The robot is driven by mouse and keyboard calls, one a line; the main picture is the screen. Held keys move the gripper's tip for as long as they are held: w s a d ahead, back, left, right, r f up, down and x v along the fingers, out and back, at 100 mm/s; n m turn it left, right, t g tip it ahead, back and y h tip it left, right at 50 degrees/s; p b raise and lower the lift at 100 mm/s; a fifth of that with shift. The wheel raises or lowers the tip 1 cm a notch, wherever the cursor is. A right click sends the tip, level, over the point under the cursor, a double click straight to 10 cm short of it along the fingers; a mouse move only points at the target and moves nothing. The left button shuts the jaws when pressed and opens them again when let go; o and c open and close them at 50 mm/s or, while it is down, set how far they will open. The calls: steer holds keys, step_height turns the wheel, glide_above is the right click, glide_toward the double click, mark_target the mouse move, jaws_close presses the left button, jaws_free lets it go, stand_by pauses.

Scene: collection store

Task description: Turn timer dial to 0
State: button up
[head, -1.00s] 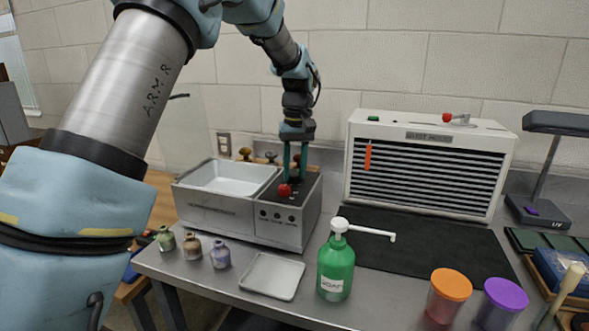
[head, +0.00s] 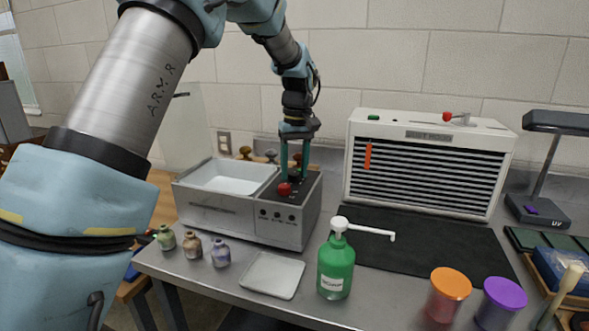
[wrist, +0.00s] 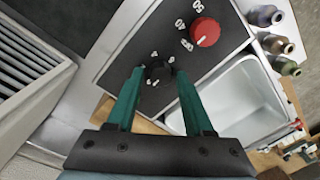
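The sink-like unit (head: 215,215) has a dark control panel with two dials. A black dial (wrist: 157,71) with white marks around it sits between my gripper's fingers in the wrist view; it also shows in the head view (head: 295,180). A red dial (wrist: 205,32) with numbers beside it is nearby, in front of the gripper in the head view (head: 285,189). The marks are too small to tell which dial is the timer. My gripper (wrist: 159,72) points down with green fingers spread on either side of the black dial, with gaps visible. It also shows in the head view (head: 295,172).
A white basin (head: 228,178) adjoins the panel. Several small jars (head: 192,246), a white tray (head: 272,276) and a green soap pump bottle (head: 336,268) stand in front. A white louvred cabinet (head: 430,165) and dark mat (head: 440,245) are to the right.

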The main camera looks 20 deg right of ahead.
mark_target(296, 173)
steer(key=shift+o, duration=0.9)
step_height(296, 173, up, 11)
steer(key=b, duration=0.2)
steer(key=shift+d, duration=0.3)
steer(key=shift+a+f, duration=0.1)
steer(key=shift+f, duration=0.05)
steer(key=shift+h, duration=0.3)
steer(key=a+f, duration=0.2)
steer(key=a, duration=0.4)
steer(key=w+a+f, duration=0.1)
steer(key=a+f, duration=0.2)
steer(key=a, duration=0.3)
steer(key=a+f, duration=0.2)
steer(key=a, duration=0.4)
steer(key=shift+w+a+f, duration=0.1)
steer(key=shift+w+f, duration=0.1)
steer(key=s+a+f, duration=0.4)
steer(key=s+a, duration=0.2)
steer(key=a, duration=0.3)
steer(key=s+a+f+t, duration=0.1)
steer(key=s+a+f, duration=0.4)
steer(key=s+a, duration=0.2)
steer(key=a, duration=0.2)
steer(key=shift+s+a+f+t, duration=0.15)
steer(key=shift+a+f+t, duration=0.05)
steer(key=shift+a+t, duration=0.15)
